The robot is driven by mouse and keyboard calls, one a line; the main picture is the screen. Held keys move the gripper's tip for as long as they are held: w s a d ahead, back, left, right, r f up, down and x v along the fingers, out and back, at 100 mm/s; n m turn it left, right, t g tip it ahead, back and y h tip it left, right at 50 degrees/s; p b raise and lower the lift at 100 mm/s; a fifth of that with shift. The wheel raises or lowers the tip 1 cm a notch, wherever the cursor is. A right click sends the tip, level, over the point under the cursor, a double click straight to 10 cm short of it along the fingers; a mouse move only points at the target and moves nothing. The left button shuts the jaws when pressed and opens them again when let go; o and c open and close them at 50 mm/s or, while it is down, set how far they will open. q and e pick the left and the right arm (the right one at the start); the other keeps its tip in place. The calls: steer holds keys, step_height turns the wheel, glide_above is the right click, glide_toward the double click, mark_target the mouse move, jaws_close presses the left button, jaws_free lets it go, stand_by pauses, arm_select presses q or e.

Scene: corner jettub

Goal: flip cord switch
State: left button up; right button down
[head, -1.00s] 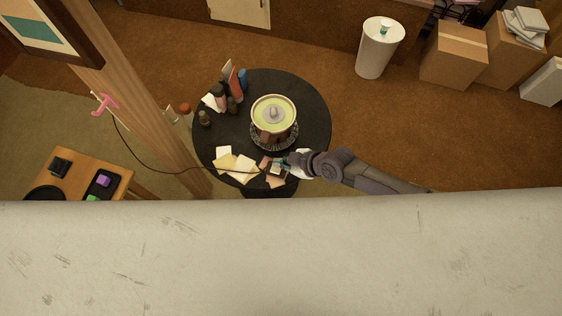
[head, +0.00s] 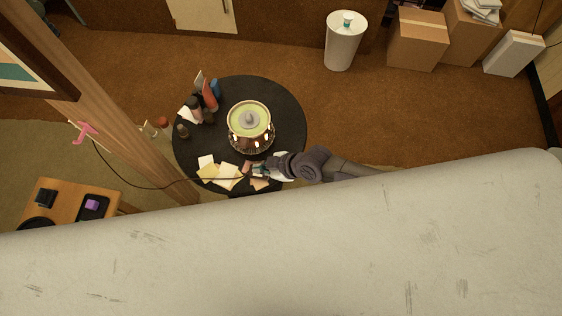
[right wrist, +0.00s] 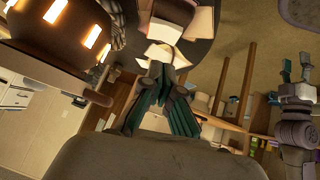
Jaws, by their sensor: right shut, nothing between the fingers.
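A round lamp-like pot with a pale green top (head: 249,117) stands on the black round table (head: 292,118). Its side openings glow, and the lit pot also shows in the right wrist view (right wrist: 50,38). A dark cord (head: 150,187) runs from the post at left to the table's near edge. My right gripper (head: 258,171) is shut and empty at the cord's table end, among the papers; it also shows in the right wrist view (right wrist: 164,74). The cord switch cannot be made out clearly there. My left gripper (right wrist: 295,73) looks open, away from the table.
Papers (head: 222,174), bottles and upright booklets (head: 209,92) crowd the table's left side. A wooden post (head: 95,110) stands left, near a small wooden table (head: 62,205). A large pale surface (head: 300,245) fills the foreground. A white bin (head: 343,45) and boxes (head: 417,42) stand behind.

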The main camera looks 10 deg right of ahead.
arm_select(q)
steer(key=shift+d+r, duration=0.1)
steer(key=shift+r, duration=0.4)
arm_select(e)
steer(key=v, duration=1)
steer(key=shift+s+r, duration=0.2)
steer(key=shift+r, duration=0.1)
